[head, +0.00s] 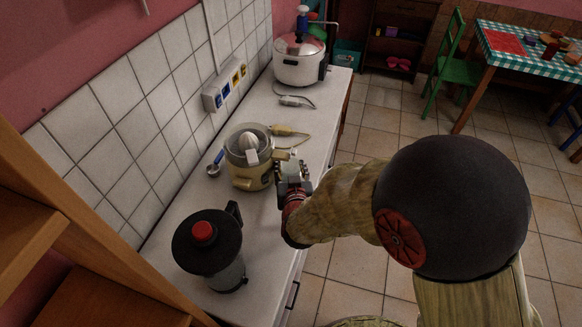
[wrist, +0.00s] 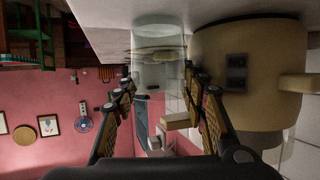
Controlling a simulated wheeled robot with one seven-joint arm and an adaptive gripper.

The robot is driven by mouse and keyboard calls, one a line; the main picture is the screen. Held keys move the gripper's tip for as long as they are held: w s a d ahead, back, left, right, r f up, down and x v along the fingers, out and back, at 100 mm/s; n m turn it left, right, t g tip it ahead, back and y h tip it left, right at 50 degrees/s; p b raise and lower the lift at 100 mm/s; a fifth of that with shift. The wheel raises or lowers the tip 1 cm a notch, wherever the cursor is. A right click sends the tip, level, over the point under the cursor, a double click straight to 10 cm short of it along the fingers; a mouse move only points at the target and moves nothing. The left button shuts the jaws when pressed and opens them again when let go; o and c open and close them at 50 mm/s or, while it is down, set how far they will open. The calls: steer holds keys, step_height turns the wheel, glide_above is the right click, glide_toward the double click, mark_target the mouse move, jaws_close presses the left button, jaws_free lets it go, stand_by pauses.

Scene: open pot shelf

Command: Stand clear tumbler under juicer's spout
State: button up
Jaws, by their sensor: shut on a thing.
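The clear tumbler (wrist: 157,75) shows in the wrist view, which is upside down, between the two fingers of my gripper (wrist: 160,92). The gripper is shut on its sides. The tumbler looks upright, its base close to the counter; I cannot tell whether it touches. The cream juicer (wrist: 240,75) stands right beside it. In the head view the juicer (head: 250,172) is on the counter, with my gripper (head: 292,172) at its right side, near the counter's front edge. The tumbler is mostly hidden there. I cannot make out clearly how the spout lies over the tumbler.
A metal scoop (head: 214,167) lies left of the juicer. A white cooker (head: 300,65) stands at the far end.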

steer(key=o, duration=1.2)
steer(key=shift+o, duration=0.6)
steer(key=a+v, duration=0.1)
steer(key=v, duration=1.1)
steer(key=s+d+r+g+y, duration=0.3)
steer(key=r+g, duration=0.1)
steer(key=r, duration=0.4)
steer(key=s+d+r+g+h, duration=0.3)
steer(key=s+d+r+g, duration=0.1)
steer(key=s+d, duration=0.9)
steer(key=shift+s+d+r+m+h, duration=0.2)
steer(key=shift+s+d+m+h, duration=0.1)
steer(key=shift+d+h, duration=0.15)
